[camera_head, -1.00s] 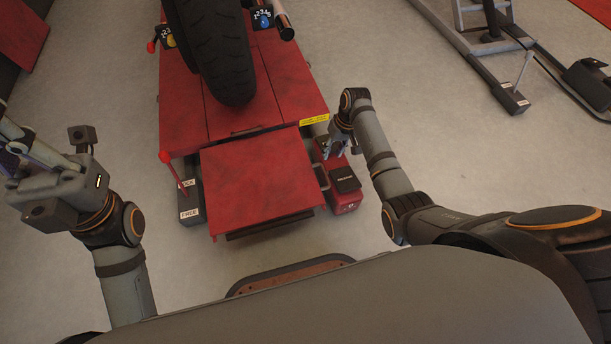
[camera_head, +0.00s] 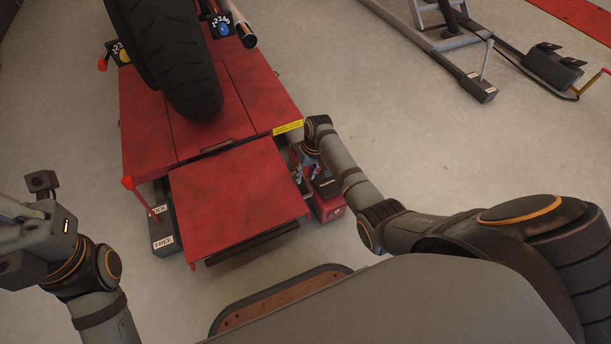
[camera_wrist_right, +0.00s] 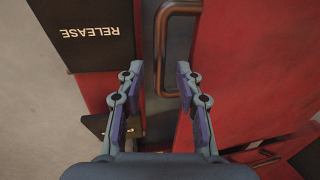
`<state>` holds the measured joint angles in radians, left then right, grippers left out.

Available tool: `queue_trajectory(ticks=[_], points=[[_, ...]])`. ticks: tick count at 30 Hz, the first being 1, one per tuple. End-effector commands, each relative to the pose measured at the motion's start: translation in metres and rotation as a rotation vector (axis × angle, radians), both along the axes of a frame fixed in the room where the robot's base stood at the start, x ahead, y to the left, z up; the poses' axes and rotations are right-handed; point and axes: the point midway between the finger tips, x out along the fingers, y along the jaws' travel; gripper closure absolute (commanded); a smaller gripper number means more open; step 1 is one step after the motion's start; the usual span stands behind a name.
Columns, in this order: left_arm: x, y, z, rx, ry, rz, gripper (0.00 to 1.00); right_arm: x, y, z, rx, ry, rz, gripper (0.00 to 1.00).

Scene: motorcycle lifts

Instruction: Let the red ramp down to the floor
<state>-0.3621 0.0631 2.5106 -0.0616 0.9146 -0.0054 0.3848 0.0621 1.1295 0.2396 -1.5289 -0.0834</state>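The red ramp (camera_head: 240,195) is a flat plate at the front of the red lift; its front edge appears above the floor. My left gripper (camera_head: 12,212) is at the left edge, cut off, away from the ramp.
A red box (camera_head: 334,210) with a black RELEASE pedal (camera_wrist_right: 90,30) stands right of the ramp. A red-knobbed lever (camera_head: 141,199) rises by a LOCK/FREE box (camera_head: 162,230) on the left. A motorcycle tyre (camera_head: 180,60) stands on the lift.

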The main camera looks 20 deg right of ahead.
Motion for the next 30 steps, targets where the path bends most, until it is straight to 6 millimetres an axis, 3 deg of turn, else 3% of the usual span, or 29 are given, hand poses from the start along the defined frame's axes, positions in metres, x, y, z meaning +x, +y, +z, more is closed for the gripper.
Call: queue_trajectory(ticks=[3,11,22,30], points=[[0.0,0.0,0.001,-0.001,-0.001,0.0,1.0,0.0,0.0,0.001,0.0,0.0,0.0,0.67],[0.0,0.001,0.001,-0.004,-0.001,0.0,1.0,0.0,0.0,0.001,0.0,0.0,0.0,1.0],[0.0,0.001,0.001,-0.007,-0.002,0.001,1.0,-0.001,0.0,0.0,0.0,-0.002,0.001,1.0],[-0.001,0.002,0.011,-0.01,-0.005,-0.004,1.0,-0.003,0.0,-0.027,0.004,-0.114,0.0,1.0]])
